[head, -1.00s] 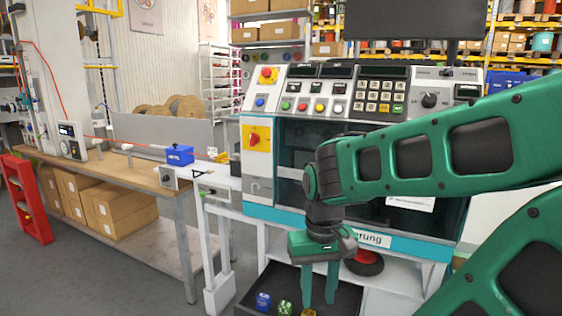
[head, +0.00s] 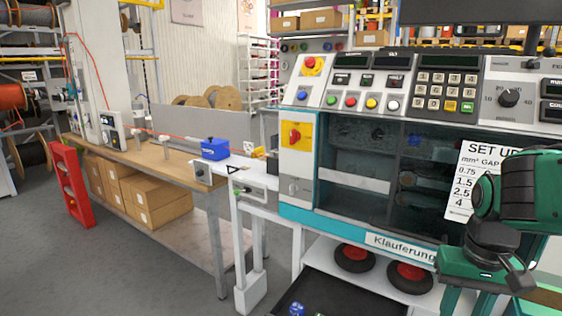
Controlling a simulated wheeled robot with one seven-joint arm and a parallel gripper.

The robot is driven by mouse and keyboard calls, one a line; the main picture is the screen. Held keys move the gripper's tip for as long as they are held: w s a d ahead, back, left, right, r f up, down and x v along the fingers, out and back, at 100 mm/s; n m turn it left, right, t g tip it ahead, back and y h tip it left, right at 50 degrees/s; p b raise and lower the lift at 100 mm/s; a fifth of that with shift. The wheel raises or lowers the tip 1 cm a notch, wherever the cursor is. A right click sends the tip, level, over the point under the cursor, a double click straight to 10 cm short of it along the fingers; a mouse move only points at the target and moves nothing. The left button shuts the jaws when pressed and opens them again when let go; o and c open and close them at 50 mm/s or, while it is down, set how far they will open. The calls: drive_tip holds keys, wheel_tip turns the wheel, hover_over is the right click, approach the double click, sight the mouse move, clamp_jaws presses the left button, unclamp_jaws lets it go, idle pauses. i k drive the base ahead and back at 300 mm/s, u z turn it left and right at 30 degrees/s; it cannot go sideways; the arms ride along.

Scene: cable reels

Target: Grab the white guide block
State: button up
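I cannot make out a white guide block for certain in the head view. A small blue block (head: 297,309) lies in the dark open drawer (head: 335,293) at the bottom edge, and the rest of the drawer is cut off. My gripper (head: 468,303) hangs at the lower right, right of the drawer and in front of the machine. Its fingers point down and run out of the picture, so their tips and anything between them are hidden.
The control cabinet (head: 350,195) fills the right, with a set-up card (head: 468,180) on its front. Two black reels with red hubs (head: 354,257) sit on the shelf below. A workbench (head: 150,152) with a blue box (head: 215,149) stands left. Floor is clear at the lower left.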

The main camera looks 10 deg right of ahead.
sight(275, 153)
drive_tip(key=u, duration=0.25)
drive_tip(key=k, duration=0.5)
drive_tip(key=u, duration=0.5)
drive_tip(key=k, duration=0.8)
drive_tip(key=u, duration=0.7)
drive_tip(key=i, duration=2.05)
drive_tip(key=z, duration=0.65)
drive_tip(key=i, duration=1)
drive_tip(key=z, duration=1)
drive_tip(key=i, duration=0.4)
drive_tip(key=z, duration=0.15)
